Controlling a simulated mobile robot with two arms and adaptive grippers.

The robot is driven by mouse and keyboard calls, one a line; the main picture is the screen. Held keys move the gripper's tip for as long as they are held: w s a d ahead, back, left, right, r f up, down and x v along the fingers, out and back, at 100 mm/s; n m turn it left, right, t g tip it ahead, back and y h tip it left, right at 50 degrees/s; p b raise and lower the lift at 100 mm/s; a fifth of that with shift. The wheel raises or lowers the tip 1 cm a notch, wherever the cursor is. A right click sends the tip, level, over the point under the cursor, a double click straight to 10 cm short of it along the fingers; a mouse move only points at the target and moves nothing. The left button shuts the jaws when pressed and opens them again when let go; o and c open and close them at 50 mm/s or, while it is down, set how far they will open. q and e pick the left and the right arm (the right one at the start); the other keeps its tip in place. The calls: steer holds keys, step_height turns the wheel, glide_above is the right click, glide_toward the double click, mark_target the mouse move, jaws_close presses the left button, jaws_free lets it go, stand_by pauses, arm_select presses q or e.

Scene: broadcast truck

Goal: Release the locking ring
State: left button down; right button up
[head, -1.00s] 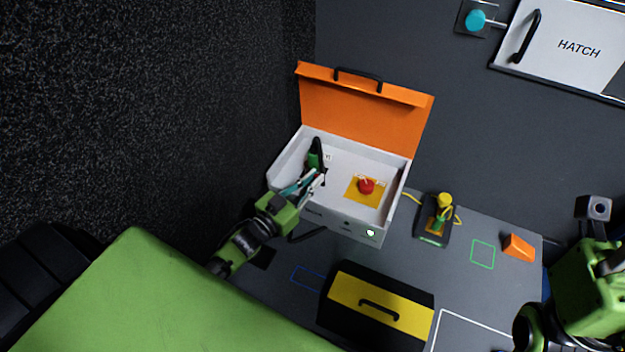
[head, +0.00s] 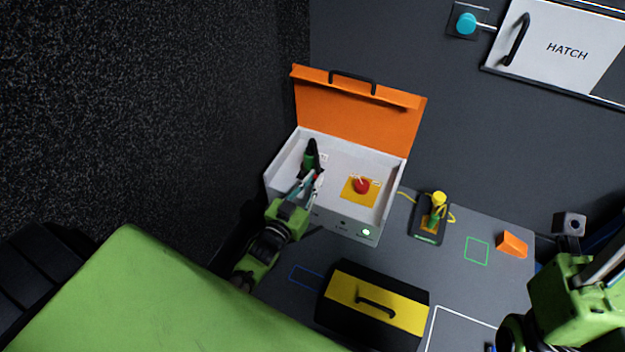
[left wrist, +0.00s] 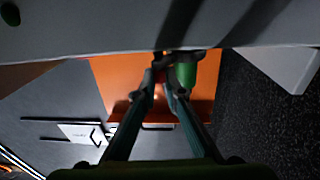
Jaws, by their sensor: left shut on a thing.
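An open white case (head: 290,165) stands on the table with its orange lid (head: 355,112) raised. A green part with a black top (head: 310,155) stands inside at the left; its green body also shows in the left wrist view (left wrist: 187,74). My left gripper (head: 318,176) reaches over the case's front wall beside this part. In the left wrist view its fingers (left wrist: 166,72) converge on a small dark piece by the green body. I cannot make out a separate locking ring; the fingers hide much there. My right gripper (head: 606,262) is at the right edge, partly cut off.
A red button (head: 361,185) sits on a yellow patch in the case. A green lamp (head: 366,232) glows on its front. A yellow-and-black box (head: 375,300) stands in front. A yellow-green plug on a black base (head: 430,225) and an orange wedge (head: 512,244) are right.

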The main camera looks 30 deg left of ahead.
arm_select(q)
steer(key=c, duration=2.1)
jaws_free()
steer(key=s, duration=1.2)
